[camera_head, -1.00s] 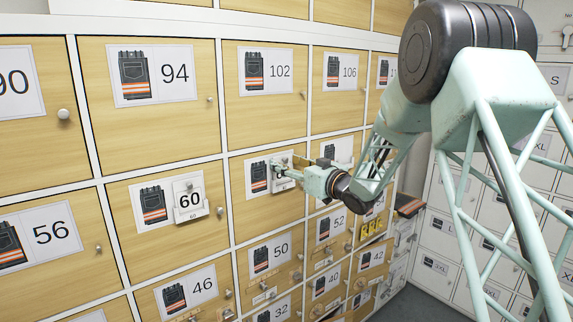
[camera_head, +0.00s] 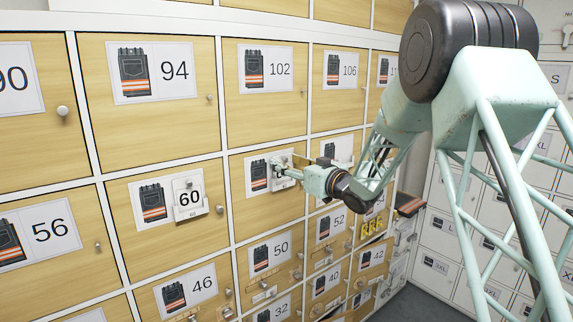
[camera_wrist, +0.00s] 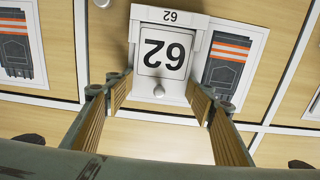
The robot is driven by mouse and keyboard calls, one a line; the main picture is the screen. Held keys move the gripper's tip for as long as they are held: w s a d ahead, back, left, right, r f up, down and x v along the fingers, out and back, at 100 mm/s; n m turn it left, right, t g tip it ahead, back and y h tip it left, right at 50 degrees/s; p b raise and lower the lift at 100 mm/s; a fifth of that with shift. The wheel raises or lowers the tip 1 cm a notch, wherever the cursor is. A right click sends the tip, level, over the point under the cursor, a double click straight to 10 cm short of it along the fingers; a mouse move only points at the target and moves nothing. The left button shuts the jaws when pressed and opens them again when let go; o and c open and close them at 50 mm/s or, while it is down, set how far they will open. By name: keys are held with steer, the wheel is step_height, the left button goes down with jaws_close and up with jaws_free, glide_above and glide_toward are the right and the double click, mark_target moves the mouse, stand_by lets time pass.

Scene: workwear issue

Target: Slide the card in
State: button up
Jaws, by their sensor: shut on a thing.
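My gripper (camera_wrist: 160,98) is shut on the white number card 62 (camera_wrist: 165,55), with a finger on each side of it. In the wrist view the card appears upside down. It overlaps a white holder (camera_wrist: 202,42) marked with a small 62. The held end of the card sticks out of the holder toward my fingers. How deep the card sits in the holder is hard to tell. In the head view my gripper (camera_head: 284,172) is at a wooden locker door in the middle row, and the card there is small and mostly hidden.
A picture label of folded striped trousers (camera_wrist: 228,58) is beside the holder. A round knob (camera_wrist: 158,91) shows near the card's held end. To the left, the neighbouring door has card 60 (camera_head: 189,197) in its holder. White lockers (camera_head: 470,210) stand at the right.

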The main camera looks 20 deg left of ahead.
stand_by(0.4)
steer(key=o, duration=0.9)
steer(key=v, duration=1.2)
